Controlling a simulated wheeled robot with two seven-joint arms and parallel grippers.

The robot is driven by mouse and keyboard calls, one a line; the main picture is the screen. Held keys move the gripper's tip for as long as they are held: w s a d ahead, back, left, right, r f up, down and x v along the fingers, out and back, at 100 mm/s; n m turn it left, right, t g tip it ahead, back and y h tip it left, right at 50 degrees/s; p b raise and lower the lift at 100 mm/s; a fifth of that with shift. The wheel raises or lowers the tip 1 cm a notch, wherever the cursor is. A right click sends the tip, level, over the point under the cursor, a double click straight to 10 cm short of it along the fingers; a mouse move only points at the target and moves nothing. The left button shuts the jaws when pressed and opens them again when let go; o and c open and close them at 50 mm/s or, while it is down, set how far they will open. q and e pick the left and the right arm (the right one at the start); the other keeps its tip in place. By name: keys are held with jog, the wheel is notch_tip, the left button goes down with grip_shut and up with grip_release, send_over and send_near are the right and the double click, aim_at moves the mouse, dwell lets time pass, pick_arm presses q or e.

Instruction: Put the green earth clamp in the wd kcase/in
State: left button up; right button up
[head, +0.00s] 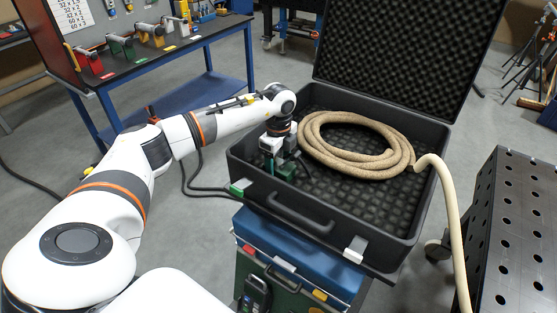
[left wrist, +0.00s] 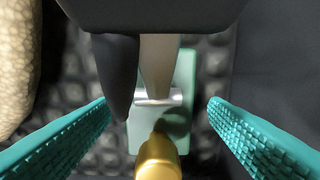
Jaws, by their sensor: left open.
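The open black case (head: 410,222) has a foam-lined inside and a raised lid. My left gripper (head: 283,165) is inside its left part, pointing down. The green earth clamp (head: 287,173) is at the gripper, low over the foam and partly hidden by it. In the left wrist view the clamp (left wrist: 186,92) shows its green body, a metal pin and a brass end. My teal fingers (left wrist: 157,110) stand apart on both sides of it, with gaps. It appears to lie on the foam, though contact is hard to tell. My right gripper is out of view.
A beige hose coil (head: 355,145) fills the case's back right, its tail hanging over the right wall. A blue-framed bench (head: 160,55) with several coloured clamp-like items stands back left. A perforated steel table (head: 515,230) is at right. The case sits on a blue-topped cart (head: 290,262).

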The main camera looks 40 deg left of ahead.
aim_at(279, 165)
pick_arm(q)
notch_tip(279, 165, up, 12)
jog(key=b, duration=0.4)
jog(key=shift+s+f, duration=0.1)
jog(key=shift+f, duration=0.1)
